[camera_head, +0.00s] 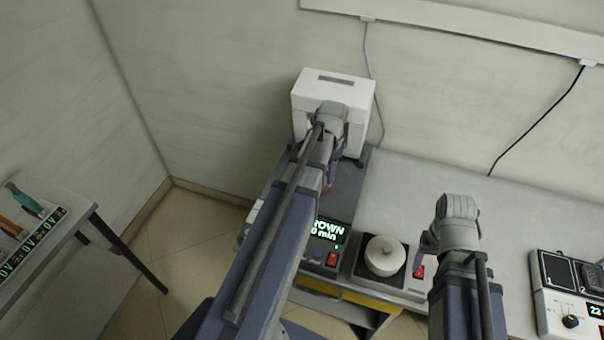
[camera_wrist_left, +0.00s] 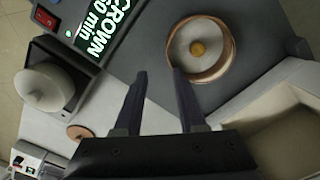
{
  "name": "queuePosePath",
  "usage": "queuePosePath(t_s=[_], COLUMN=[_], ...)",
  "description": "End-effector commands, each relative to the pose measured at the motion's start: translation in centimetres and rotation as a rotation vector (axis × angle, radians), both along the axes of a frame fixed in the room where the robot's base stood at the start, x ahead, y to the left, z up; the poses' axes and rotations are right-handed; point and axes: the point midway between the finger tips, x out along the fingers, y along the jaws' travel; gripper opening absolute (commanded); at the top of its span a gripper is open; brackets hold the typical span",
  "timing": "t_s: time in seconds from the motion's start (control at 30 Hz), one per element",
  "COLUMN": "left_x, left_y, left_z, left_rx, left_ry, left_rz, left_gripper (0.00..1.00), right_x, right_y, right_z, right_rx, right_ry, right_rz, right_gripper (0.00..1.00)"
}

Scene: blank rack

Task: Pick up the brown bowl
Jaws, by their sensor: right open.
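The brown bowl (camera_wrist_left: 222,68) stands on a dark grey surface in the left wrist view. It has a brown outer wall, a pale inside and a small orange-yellow round thing in its middle. My left gripper (camera_wrist_left: 159,74) is open and empty. Its right fingertip overlaps the bowl's near left rim in the picture; I cannot tell whether they touch. The bowl is not between the fingers. In the head view my left arm largely hides the bowl, and my left gripper (camera_head: 333,172) points down in front of the white box. My right gripper (camera_head: 426,247) is open, only partly visible.
The white box (camera_head: 360,98) stands behind my left gripper, against the wall. A device with a dial (camera_head: 571,321) is far right. The grey table (camera_head: 420,180) is clear behind the pot.

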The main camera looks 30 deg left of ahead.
Motion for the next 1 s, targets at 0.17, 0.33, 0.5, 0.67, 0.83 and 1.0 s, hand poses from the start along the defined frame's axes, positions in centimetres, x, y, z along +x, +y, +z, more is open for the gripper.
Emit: queuePosePath(t_s=[0.17,0.33,0.5,0.67,0.83,1.0], left_x=[0.3,0.2,0.2,0.2,0.2,0.2], left_y=[1.5,1.5,1.4,1.4,1.4,1.3], left_z=[0.2,-0.4,-2.0,-2.7,-2.7,-4.2], left_rx=[-0.003,-0.003,-0.003,-0.003,-0.003,-0.003], left_ry=[-0.004,-0.004,-0.004,-0.004,-0.004,-0.004], left_rz=[-0.012,-0.013,-0.012,-0.012,-0.012,-0.012], left_gripper=[0.40,0.40,0.40,0.40,0.40,0.40], right_x=[-1.1,-1.0,-1.0,-1.0,-1.0,-0.9], right_y=[-0.3,-0.3,-0.3,-0.3,-0.3,-0.3], right_z=[0.2,-0.4,-1.9,-2.6,-2.7,-4.2], right_rx=[-0.007,-0.007,-0.006,-0.006,-0.006,-0.006], right_ry=[0.014,0.015,0.014,0.014,0.014,0.014], right_rz=[0.010,0.009,0.008,0.008,0.008,0.008], right_gripper=[0.58,0.58,0.58,0.58,0.58,0.58])
